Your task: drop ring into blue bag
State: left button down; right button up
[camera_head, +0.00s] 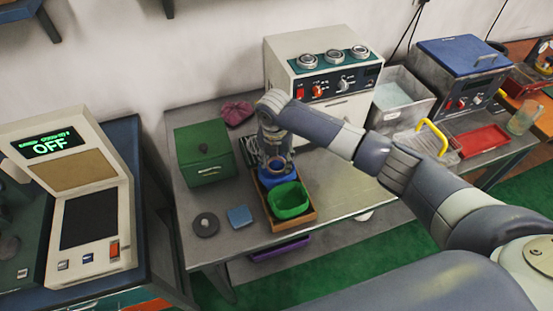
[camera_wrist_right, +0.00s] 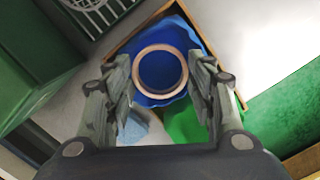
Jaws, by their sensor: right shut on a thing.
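A pale copper-coloured ring (camera_wrist_right: 160,47) is between the fingertips of my right gripper (camera_wrist_right: 160,72) in the wrist view. The gripper is shut on it, and blue shows through its hole. The open blue bag (camera_wrist_right: 168,30) lies directly behind the ring in that view. In the head view my right gripper (camera_head: 277,160) points down over the blue bag (camera_head: 275,179), which sits at the back of a wooden tray (camera_head: 309,219). The gripper hides part of the bag, and the ring is hard to make out there. My left gripper is not in view.
A green bag (camera_head: 289,200) fills the front of the tray. A green box (camera_head: 203,155), a blue block (camera_head: 240,217) and a dark round disc (camera_head: 206,225) are to the left. A white machine (camera_head: 325,85) with knobs stands behind.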

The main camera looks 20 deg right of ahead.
aim_at(277, 165)
dwell(0.4)
jog(key=o, duration=1.1)
jog(key=shift+r, duration=0.15)
notch_tip(277, 165, up, 8)
jog(key=p, duration=0.7)
jog(key=shift+p, duration=0.4)
